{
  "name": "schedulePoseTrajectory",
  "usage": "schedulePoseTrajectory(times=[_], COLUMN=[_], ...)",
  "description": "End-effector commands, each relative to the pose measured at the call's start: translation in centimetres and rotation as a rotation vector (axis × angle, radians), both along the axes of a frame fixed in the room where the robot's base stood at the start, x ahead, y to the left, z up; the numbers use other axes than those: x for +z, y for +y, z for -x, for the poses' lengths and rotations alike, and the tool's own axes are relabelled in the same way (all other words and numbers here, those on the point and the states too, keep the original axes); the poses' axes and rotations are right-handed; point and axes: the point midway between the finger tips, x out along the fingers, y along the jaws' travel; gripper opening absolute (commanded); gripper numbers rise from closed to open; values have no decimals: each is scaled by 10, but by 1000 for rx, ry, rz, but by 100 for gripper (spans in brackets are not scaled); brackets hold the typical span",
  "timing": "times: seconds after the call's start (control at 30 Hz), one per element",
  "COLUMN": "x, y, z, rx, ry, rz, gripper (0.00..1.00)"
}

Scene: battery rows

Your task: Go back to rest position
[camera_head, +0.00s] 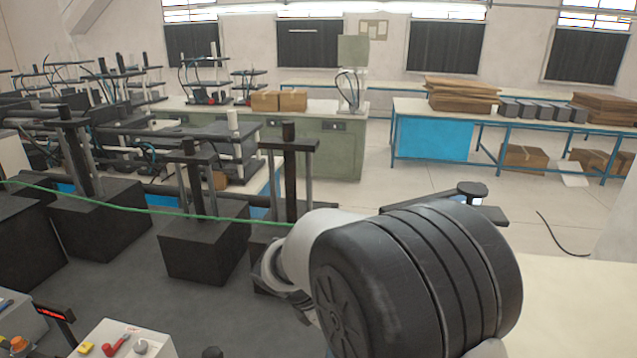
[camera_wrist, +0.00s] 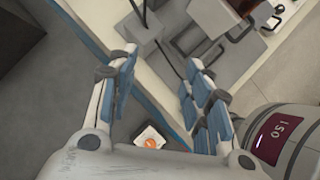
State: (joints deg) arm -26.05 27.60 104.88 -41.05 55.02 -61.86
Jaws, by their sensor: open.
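My gripper (camera_wrist: 160,62) shows in the wrist view, with its two blue-padded fingers spread apart. Nothing is held between them. Below the fingers is the blue-edged corner of a pale tabletop (camera_wrist: 164,88), with grey floor to its left. In the head view my arm fills the lower middle and right, and my gripper cannot be made out there.
In the wrist view a dark stand (camera_wrist: 142,30) with a cable is on the tabletop, and a small white box with an orange part (camera_wrist: 150,138) lies lower down. The head view shows black machine blocks (camera_head: 205,245) at left, a green cabinet (camera_head: 345,150) and a blue-framed table (camera_head: 410,105) behind.

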Motion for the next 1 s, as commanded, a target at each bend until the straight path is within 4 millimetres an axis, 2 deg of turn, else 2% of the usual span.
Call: schedulePoseTrajectory(times=[0.1,0.3,0.47,0.6,0.7,0.8,1.0], x=[16,33,30,16,3,-6,-13], y=[-30,-69,-87,-92,-90,-88,-85], z=[30,101,161,209,236,253,266], rx=[-240,-705,-1072,-1380,-1562,-1695,-1806], ry=[-104,-284,-416,-511,-558,-588,-608], rz=[-127,-369,-565,-734,-837,-913,-976], gripper=[45,45,45,45,45,45,45])
